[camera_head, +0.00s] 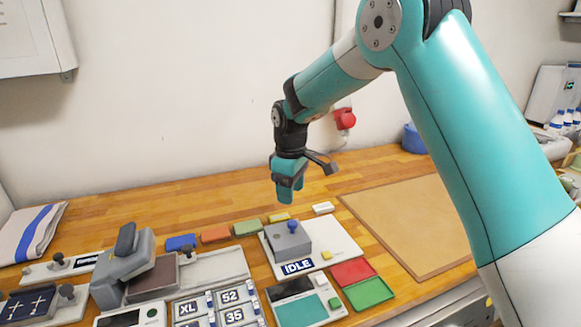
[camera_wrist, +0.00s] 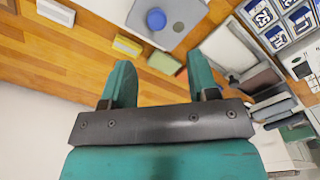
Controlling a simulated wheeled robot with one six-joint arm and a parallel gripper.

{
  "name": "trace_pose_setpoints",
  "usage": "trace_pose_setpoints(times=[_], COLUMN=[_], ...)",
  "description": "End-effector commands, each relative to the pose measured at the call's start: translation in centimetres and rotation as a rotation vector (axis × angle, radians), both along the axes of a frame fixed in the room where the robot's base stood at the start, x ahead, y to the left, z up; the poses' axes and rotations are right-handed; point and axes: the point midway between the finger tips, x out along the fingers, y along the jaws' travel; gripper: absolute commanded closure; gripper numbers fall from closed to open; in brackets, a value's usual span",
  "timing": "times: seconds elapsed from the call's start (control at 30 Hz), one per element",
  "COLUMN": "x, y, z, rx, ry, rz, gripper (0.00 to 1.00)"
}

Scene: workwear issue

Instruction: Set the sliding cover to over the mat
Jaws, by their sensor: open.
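A grey cover (camera_head: 289,246) with a blue knob (camera_head: 292,227) sits on the left part of a white base plate (camera_head: 338,242), behind a label reading IDLE. The knob also shows in the wrist view (camera_wrist: 156,19), at the top centre. I cannot tell for sure which surface is the mat; the right part of the white plate is bare apart from a small yellow button. My gripper (camera_head: 287,198) is open and empty, in the air above the cover's far side. Its two teal fingers (camera_wrist: 160,66) are apart in the wrist view, with nothing between them.
A grey press (camera_head: 125,270) and size tiles (camera_head: 215,308) are at the left. Red and green pads (camera_head: 369,293) lie in front right. A wide tan board (camera_head: 415,220) at the right is clear.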

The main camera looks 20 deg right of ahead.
Motion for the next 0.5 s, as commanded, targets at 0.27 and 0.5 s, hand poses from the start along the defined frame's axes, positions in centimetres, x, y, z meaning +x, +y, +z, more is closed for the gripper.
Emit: trace_pose_setpoints(times=[0.27,0.5], x=[0.1,0.0], y=[0.0,0.0], z=[5.9,7.9], rx=[0.001,0.001], ry=[-0.003,0.001], rz=[0.000,0.001], gripper=[0.46,0.46])
